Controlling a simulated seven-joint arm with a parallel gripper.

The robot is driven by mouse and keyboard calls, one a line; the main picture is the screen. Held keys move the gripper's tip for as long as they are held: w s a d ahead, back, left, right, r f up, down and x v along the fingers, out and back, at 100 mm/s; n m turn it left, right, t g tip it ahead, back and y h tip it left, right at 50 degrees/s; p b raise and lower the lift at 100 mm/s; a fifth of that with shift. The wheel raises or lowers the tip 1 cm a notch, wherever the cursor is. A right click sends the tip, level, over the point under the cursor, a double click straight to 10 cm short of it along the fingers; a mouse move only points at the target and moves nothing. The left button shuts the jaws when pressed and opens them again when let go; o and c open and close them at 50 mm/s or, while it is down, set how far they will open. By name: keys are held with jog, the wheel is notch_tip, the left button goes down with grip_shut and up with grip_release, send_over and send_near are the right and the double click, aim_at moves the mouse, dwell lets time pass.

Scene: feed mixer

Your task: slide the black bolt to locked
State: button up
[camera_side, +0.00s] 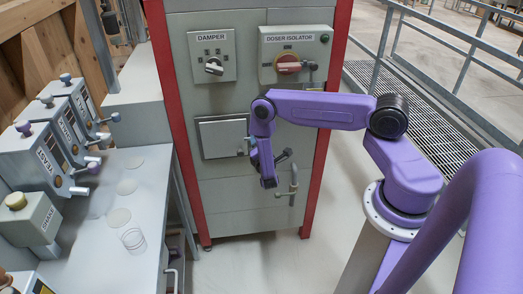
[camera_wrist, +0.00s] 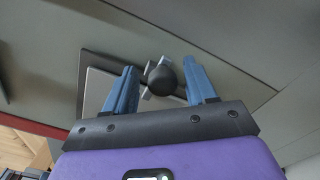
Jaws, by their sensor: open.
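The black bolt knob (camera_wrist: 162,79) shows in the wrist view, a round ball on a dark rod with small metal brackets beside it. It sits at the edge of a grey hatch plate (camera_wrist: 100,88). My gripper (camera_wrist: 160,70) is open, with one blue finger on each side of the knob and a visible gap to both. In the side view my purple arm reaches the cabinet front beside the hatch (camera_side: 222,138). The bolt is hidden or too small to make out there, so its position, locked or not, cannot be told.
Above are the damper switch (camera_side: 213,66) and the doser isolator (camera_side: 288,67), close to my arm. A pipe with a handle (camera_side: 292,182) is at the lower right of the cabinet. A bench (camera_side: 140,215) with dispensers and a clear cup (camera_side: 133,240) stands left.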

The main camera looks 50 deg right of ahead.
jog(key=v, duration=1.7)
jog(key=shift+s+a+r, duration=0.1)
jog(key=shift+a+r, duration=0.05)
